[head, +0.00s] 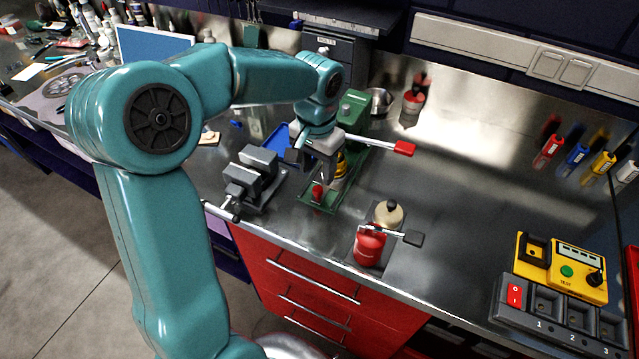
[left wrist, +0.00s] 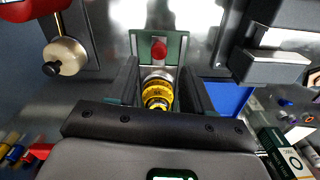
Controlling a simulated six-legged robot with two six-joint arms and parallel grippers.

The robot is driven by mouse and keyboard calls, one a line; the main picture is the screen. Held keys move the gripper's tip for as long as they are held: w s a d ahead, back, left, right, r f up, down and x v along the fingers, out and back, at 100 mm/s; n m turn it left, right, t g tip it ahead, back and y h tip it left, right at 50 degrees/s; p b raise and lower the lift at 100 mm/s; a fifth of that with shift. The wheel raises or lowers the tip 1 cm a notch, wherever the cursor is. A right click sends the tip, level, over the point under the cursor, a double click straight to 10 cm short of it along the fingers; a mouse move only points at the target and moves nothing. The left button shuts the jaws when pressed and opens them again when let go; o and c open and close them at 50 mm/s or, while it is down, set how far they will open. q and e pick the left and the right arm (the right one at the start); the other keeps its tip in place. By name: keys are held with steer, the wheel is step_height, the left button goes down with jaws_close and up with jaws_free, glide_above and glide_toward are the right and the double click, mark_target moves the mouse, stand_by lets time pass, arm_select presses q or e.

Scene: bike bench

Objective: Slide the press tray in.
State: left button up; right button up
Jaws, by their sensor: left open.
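The press tray (head: 328,205) is a green plate pulled out toward the bench's front edge, with a red knob (head: 318,191) at its front end. A gold and silver round part (head: 341,166) sits behind the knob; it also shows in the left wrist view (left wrist: 157,92). The green press body (head: 352,108) stands behind, partly hidden by my arm, with a red-handled lever (head: 403,148) out to the right. My left gripper (head: 323,170) points down over the tray. It is open and empty; in the left wrist view its fingers flank the gold part. My right gripper is not seen.
A grey vise (head: 252,178) stands close left of the tray. A red can (head: 369,246) and a cream round-topped piece (head: 388,214) stand to the front right. A yellow test box (head: 566,268) lies far right. The bench between is clear.

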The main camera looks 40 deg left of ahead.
mark_target(318, 189)
arm_select(q)
steer(key=shift+d+f, duration=0.1)
steer(key=shift+f, duration=2.6)
jaws_close()
